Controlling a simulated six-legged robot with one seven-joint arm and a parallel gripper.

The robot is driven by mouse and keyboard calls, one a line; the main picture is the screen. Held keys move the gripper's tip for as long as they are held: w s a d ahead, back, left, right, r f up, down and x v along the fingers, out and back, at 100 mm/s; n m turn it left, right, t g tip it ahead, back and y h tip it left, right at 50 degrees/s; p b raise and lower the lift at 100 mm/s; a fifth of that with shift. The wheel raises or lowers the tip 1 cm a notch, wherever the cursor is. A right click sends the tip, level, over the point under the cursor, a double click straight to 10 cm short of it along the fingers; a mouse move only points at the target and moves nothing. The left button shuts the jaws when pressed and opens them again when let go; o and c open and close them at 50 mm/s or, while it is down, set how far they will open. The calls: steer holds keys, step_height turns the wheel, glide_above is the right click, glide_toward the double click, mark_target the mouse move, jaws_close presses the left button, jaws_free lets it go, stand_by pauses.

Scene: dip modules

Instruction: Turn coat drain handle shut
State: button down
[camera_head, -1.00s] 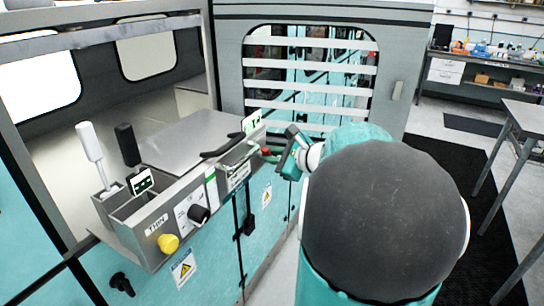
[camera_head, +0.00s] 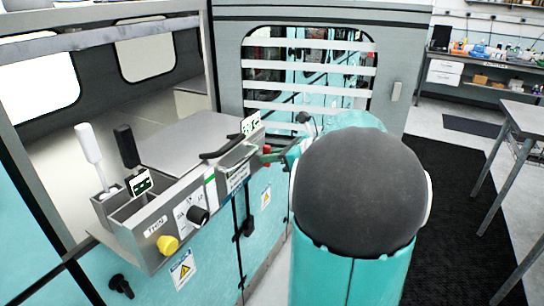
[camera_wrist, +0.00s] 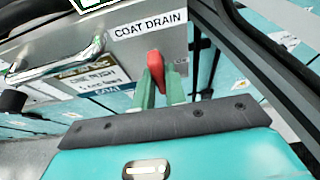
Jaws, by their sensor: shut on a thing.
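The coat drain handle is a small red lever (camera_wrist: 155,72) under the "COAT DRAIN" label (camera_wrist: 150,25) in the wrist view. In the head view the red handle (camera_head: 266,154) shows at the far end of the sloped grey panel. My gripper (camera_wrist: 158,90) is at the handle, its two green fingers on either side of the red lever and shut on it. In the head view my gripper (camera_head: 285,157) is partly hidden by my own arm. The lever's lower part is hidden between the fingers.
A metal bar handle (camera_wrist: 70,65) and a label plate lie left of the lever. The panel also carries a yellow knob (camera_head: 168,244) and a black knob (camera_head: 198,215). A slatted window (camera_head: 310,85) stands behind.

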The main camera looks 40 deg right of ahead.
stand_by(0.3)
steer(key=c, duration=1.4)
jaws_free()
steer(key=shift+c, duration=0.2)
steer(key=v, duration=1.3)
steer(key=shift+s, duration=0.4)
steer(key=shift+d+r, duration=0.1)
